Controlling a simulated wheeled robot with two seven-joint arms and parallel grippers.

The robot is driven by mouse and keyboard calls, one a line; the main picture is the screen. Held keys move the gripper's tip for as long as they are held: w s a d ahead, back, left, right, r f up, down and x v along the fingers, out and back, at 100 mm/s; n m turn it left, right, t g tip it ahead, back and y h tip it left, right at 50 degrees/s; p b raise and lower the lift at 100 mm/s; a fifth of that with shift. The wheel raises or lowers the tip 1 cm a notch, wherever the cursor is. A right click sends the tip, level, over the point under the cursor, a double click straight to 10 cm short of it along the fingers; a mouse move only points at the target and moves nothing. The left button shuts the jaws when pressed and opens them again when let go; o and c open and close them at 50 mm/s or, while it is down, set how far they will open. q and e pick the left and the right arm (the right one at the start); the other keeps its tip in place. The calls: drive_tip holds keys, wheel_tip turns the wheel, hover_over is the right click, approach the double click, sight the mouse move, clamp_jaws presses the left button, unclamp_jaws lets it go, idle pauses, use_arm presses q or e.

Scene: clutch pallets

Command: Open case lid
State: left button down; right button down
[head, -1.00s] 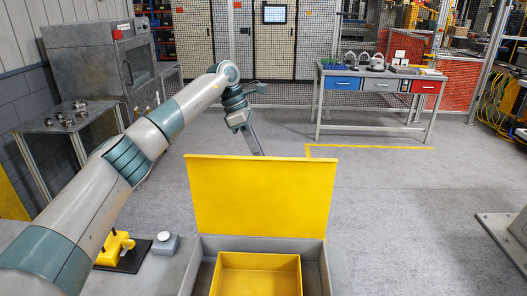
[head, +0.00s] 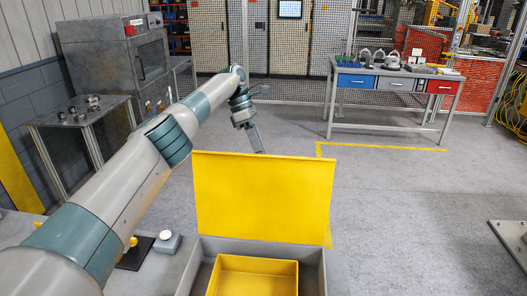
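The case (head: 315,270) is a grey open-topped box at the bottom centre of the head view. Its yellow lid (head: 263,197) stands raised, nearly upright, at the case's far side. A yellow inner box (head: 255,264) sits inside the case. My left arm reaches from the lower left to behind the lid. My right gripper is not in view.
A white round button on a grey base (head: 168,240) and a black plate with a yellow part (head: 133,248) lie left of the case, partly behind my arm. A workbench (head: 390,90) stands at the back right. The floor right of the case is clear.

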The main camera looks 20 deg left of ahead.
use_arm(q)
drive_tip(key=shift+f, duration=0.4)
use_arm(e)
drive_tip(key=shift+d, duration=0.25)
use_arm(q)
drive_tip(key=shift+a, duration=0.1)
drive_tip(key=c, duration=1.8)
unclamp_jaws()
drive_tip(key=shift+w, duration=0.2)
drive_tip(key=shift+w+r, duration=0.1)
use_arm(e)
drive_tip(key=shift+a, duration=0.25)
use_arm(q)
drive_tip(key=shift+w, duration=0.1)
